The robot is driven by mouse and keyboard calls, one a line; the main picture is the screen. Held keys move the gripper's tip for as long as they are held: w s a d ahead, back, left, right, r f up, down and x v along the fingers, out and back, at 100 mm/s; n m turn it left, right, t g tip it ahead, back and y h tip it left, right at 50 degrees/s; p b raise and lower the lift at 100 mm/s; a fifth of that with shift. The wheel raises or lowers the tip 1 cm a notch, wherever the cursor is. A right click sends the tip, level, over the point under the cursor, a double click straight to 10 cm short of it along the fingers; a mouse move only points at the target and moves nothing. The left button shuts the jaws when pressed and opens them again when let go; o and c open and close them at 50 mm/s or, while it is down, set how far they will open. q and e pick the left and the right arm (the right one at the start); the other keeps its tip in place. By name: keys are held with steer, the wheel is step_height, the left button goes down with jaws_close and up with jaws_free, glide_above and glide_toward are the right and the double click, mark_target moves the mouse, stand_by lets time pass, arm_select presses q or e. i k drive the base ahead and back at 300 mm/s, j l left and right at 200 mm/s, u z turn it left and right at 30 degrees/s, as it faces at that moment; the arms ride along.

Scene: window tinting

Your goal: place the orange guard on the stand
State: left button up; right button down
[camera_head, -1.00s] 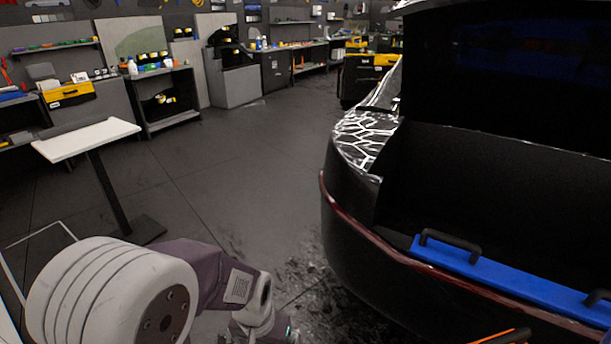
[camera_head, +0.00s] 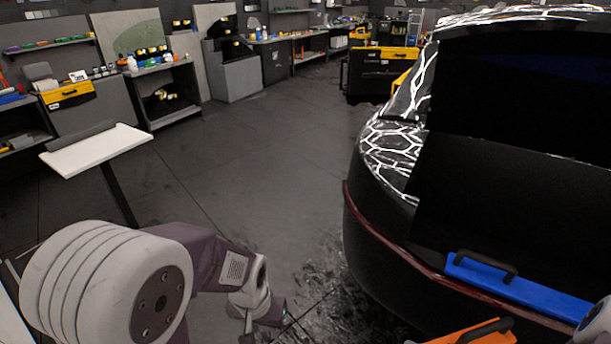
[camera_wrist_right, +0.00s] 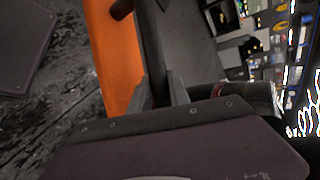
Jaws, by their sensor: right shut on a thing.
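The orange guard (camera_head: 474,335) shows at the bottom right of the head view, with its black handle on top and its lower part cut off by the frame edge. In the right wrist view the orange guard (camera_wrist_right: 113,60) runs down the upper left. My right gripper (camera_wrist_right: 160,92) is shut on its black handle. A stand (camera_head: 85,158) with a tilted white top on a dark post is at the left of the head view, apart from the guard. My left gripper (camera_head: 262,318) hangs low at the bottom middle, seen from behind; its fingers are unclear.
A black car with its rear open fills the right side, and a blue guard (camera_head: 520,290) with a black handle lies on its rear edge. Shelves and workbenches (camera_head: 172,95) line the back. The dark floor (camera_head: 255,165) between stand and car is open.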

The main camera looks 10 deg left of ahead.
mark_target(103, 148)
steer(key=i+j, duration=0.15)
steer(key=j, duration=0.6)
steer(key=i+j, duration=0.15)
steer(key=j, duration=0.65)
steer(key=i+j, duration=0.2)
steer(key=j, duration=0.55)
steer(key=i+j, duration=0.15)
steer(key=j, duration=0.6)
steer(key=i+j, duration=0.15)
steer(key=j, duration=0.65)
steer(key=i+j, duration=0.15)
steer(key=j, duration=0.6)
steer(key=i+j, duration=0.2)
steer(key=j, duration=0.55)
steer(key=i+j, duration=0.15)
steer(key=j, duration=0.6)
